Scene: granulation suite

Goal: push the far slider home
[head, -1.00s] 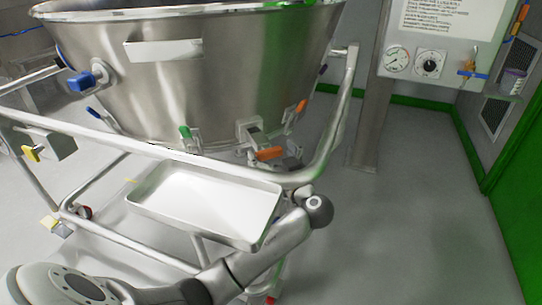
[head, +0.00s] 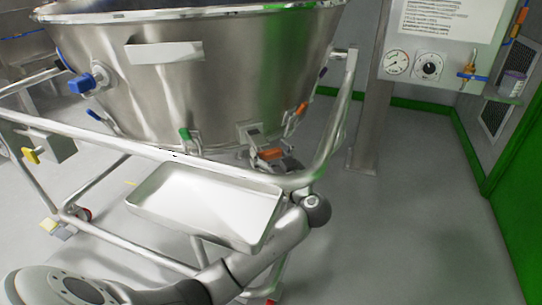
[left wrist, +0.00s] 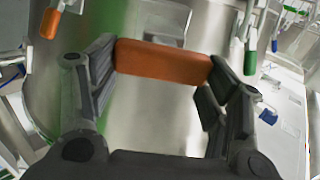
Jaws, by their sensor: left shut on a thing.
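A steel conical vessel (head: 200,75) stands in a tubular frame, with several coloured handles around its lower wall. An orange block-shaped handle (head: 272,153) sits low on the vessel's near right side, by a steel bracket (head: 250,133). It is probably the slider's handle; no label shows which slider it is. My left gripper (head: 283,163) is at this handle, partly hidden behind the frame rail. In the left wrist view the orange handle (left wrist: 163,62) lies across between the two dark fingers of the left gripper (left wrist: 160,88), which is shut on it. My right gripper is not in view.
The frame's rail (head: 330,140) runs close above my left arm. A shallow steel tray (head: 205,200) is beside that arm. Green (head: 184,133) and orange (head: 301,107) handles flank the gripped one. The floor at right is clear, before a gauge panel (head: 440,65).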

